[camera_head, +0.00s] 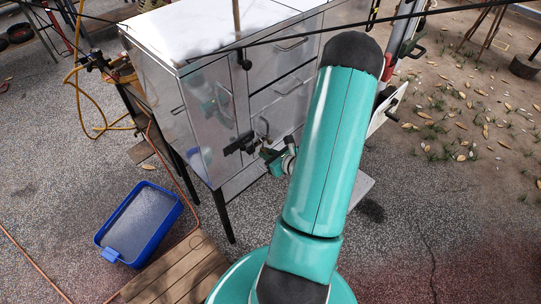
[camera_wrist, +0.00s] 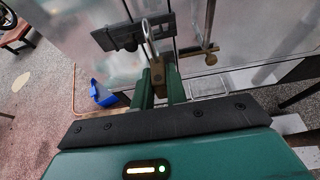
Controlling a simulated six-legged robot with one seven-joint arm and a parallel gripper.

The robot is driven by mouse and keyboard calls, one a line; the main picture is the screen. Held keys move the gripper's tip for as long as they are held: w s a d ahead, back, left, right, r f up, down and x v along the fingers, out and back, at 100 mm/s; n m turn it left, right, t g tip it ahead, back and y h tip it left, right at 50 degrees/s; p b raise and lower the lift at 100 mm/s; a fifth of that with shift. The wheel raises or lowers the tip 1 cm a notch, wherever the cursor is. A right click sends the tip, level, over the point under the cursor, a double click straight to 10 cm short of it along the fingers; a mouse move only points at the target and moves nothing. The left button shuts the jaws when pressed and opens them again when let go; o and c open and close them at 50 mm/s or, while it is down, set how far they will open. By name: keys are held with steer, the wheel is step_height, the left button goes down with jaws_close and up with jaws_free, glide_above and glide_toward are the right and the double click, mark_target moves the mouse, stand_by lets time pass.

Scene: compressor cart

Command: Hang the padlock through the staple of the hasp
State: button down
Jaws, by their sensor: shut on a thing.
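The padlock (camera_wrist: 157,73) has a brass body and a steel shackle, seen in the wrist view. Its body sits between the fingers of my gripper (camera_wrist: 159,84), which is shut on it. The shackle points up in the picture, towards the cabinet. The dark hasp (camera_wrist: 118,36) is on the cabinet front, and the shackle overlaps its right part in the wrist view. I cannot tell whether they touch or whether the shackle passes through the staple. In the head view the hasp (camera_head: 240,144) is just left of my gripper (camera_head: 272,156), and the padlock is not clear.
The shiny metal cabinet (camera_head: 203,105) stands on legs, with drawers and handles right of the hasp. A blue bin (camera_head: 112,254) and wooden planks (camera_head: 180,275) lie on the ground at left.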

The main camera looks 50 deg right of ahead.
steer(key=shift+w+d+f, duration=0.1)
steer(key=shift+w+d, duration=0.05)
steer(key=shift+w, duration=1.2)
steer(key=shift+w+d+f, duration=0.1)
steer(key=shift+w+d, duration=0.05)
steer(key=shift+w, duration=1.15)
steer(key=shift+f, duration=0.5)
steer(key=shift+f, duration=1.35)
steer(key=c, duration=1.3)
jaws_free()
steer(key=shift+s, duration=0.1)
steer(key=v, duration=1.3)
steer(key=shift+s+r, duration=0.15)
steer(key=shift+s, duration=0.2)
